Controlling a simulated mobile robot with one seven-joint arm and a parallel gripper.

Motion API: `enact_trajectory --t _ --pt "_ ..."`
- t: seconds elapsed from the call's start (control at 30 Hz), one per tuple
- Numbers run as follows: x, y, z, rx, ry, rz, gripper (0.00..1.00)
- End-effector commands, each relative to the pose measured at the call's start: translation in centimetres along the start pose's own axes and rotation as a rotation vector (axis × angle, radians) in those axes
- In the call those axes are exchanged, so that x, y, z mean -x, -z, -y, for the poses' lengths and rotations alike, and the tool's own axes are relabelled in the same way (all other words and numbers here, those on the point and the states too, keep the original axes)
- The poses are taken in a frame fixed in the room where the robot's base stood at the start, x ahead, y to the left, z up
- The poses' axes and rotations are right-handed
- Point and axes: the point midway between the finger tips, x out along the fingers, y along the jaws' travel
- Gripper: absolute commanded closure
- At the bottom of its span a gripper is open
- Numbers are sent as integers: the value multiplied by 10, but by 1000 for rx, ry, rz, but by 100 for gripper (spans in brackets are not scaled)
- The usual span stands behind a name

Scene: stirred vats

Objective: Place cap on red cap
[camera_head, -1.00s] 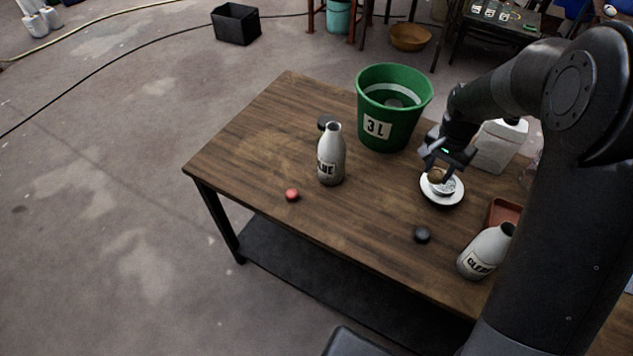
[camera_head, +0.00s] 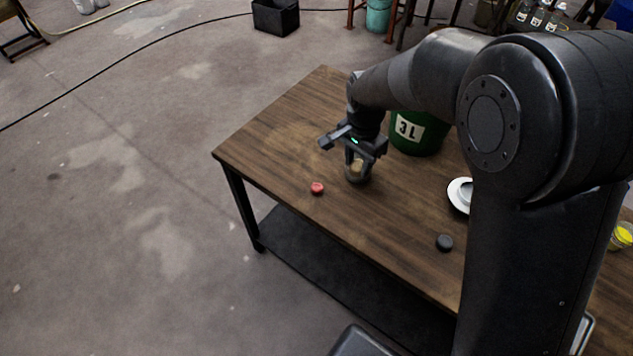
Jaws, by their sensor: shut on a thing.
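The red cap (camera_head: 317,188) lies on the wooden table near its front left edge. My gripper (camera_head: 357,168) points down just right of and slightly beyond it, apart from it. Its fingers are shut on a small tan rounded thing (camera_head: 357,166), which looks like a cap; the fingers partly cover it. A greyish form shows just below it, and I cannot tell whether it belongs to the held thing or stands behind. A dark cap (camera_head: 444,242) lies at the table's front, to the right.
A green bucket (camera_head: 418,134) marked 3L stands behind my gripper, partly hidden by my arm. A white saucer (camera_head: 458,197) is partly covered by my arm. The wooden table (camera_head: 270,145) is bare at its left. The white bottle seen earlier is mostly or wholly hidden.

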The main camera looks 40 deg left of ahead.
Motion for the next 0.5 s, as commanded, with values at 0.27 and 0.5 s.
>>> enact_trajectory --t 0.27,0.5 --pt "-40 -33 54 5 -3 1 84" --pt "-60 -50 84 2 -1 1 84"
